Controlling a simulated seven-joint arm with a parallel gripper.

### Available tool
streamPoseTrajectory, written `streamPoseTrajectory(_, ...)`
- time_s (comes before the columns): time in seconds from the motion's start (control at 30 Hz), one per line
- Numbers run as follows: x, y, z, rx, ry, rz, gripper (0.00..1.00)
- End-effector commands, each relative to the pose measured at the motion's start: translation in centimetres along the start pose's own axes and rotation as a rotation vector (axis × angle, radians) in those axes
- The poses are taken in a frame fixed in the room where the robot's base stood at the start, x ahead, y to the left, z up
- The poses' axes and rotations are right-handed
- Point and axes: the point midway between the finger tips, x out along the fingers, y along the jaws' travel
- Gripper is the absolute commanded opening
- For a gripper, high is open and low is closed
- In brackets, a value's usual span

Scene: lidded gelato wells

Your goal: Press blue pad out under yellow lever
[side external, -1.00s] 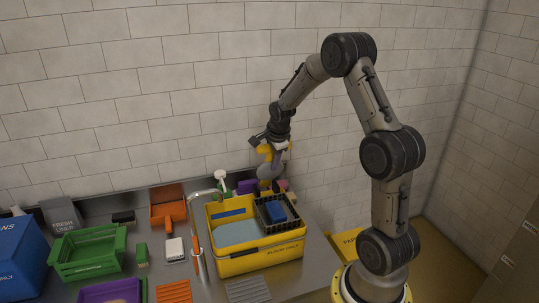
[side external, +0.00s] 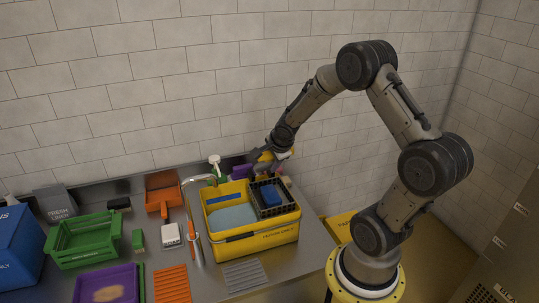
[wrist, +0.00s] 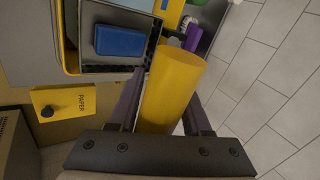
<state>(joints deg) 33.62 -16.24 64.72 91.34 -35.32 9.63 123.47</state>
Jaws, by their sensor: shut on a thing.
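The blue pad (side external: 271,196) lies in the dark basket (side external: 263,211) at the right end of the yellow tub (side external: 250,236). In the wrist view the pad (wrist: 120,41) is a flat blue block inside the dark frame (wrist: 115,68), left of my gripper (wrist: 164,86). My gripper's fingers are on either side of the thick yellow lever (wrist: 172,85) and shut on it. In the side view my gripper (side external: 266,160) is behind the basket and above it in the picture, with some yellow of the lever showing. Its fingertips are not clear there.
A spray bottle (side external: 215,166) and a purple item (side external: 240,172) stand behind the tub. A curved tap (side external: 193,181) is at its left. Green crate (side external: 84,240), orange scoop (side external: 163,193) and purple tray (side external: 107,286) lie further left. A yellow paper bin (wrist: 62,101) is beside the counter.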

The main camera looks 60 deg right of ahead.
Motion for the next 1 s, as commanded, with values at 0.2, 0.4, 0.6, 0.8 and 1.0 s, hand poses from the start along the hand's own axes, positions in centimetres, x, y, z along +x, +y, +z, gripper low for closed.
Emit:
streamPoseTrajectory(0.2,1.18,3.31,0.41,-0.009,0.003,0.059,0.00)
streamPoseTrajectory(0.4,1.26,3.40,0.39,-0.007,0.003,0.062,0.00)
streamPoseTrajectory(0.6,1.27,3.41,0.36,-0.005,0.003,0.062,0.00)
streamPoseTrajectory(0.8,1.27,3.41,0.33,-0.004,0.004,0.062,0.00)
streamPoseTrajectory(1.0,1.27,3.41,0.30,-0.003,0.004,0.062,0.00)
